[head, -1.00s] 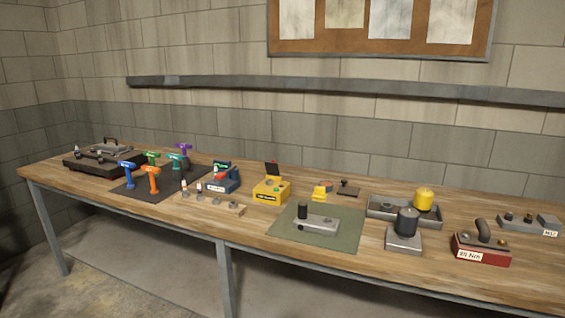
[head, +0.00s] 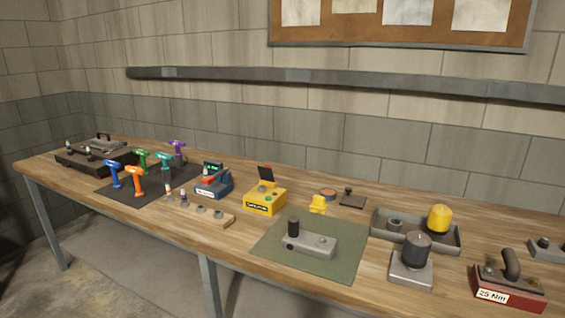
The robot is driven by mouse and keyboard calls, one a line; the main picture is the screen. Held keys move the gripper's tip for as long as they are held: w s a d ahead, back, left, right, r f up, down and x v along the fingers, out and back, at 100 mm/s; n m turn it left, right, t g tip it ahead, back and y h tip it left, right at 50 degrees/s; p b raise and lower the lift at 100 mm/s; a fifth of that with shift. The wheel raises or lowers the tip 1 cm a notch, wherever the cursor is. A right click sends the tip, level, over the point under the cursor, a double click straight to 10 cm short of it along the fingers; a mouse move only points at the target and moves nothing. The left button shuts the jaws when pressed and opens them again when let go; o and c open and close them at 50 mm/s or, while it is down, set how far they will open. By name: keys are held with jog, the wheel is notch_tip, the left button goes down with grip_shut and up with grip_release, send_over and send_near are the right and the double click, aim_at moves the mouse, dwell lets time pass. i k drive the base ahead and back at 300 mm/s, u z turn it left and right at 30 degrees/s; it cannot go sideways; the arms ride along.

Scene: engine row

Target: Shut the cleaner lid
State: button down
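A yellow box-shaped device (head: 265,200) with a dark label on its front stands on the bench, left of the middle; it looks like the cleaner, but its label is too small to read. A black lid (head: 266,174) stands raised at its back edge, tilted up and open. My gripper is in no view.
A blue device (head: 213,184) stands to its left, with a wooden strip (head: 200,213) of small plugs in front. A green mat (head: 335,258) with a grey part lies to its right. A yellow piece (head: 318,204) sits close beside it. A shelf (head: 330,82) runs along the wall.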

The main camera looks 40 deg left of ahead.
aim_at(266, 172)
jog(key=i, duration=0.8)
jog(key=z, duration=0.95)
jog(key=k, duration=0.15)
jog(key=u, duration=3.65)
jog(key=i, duration=0.85)
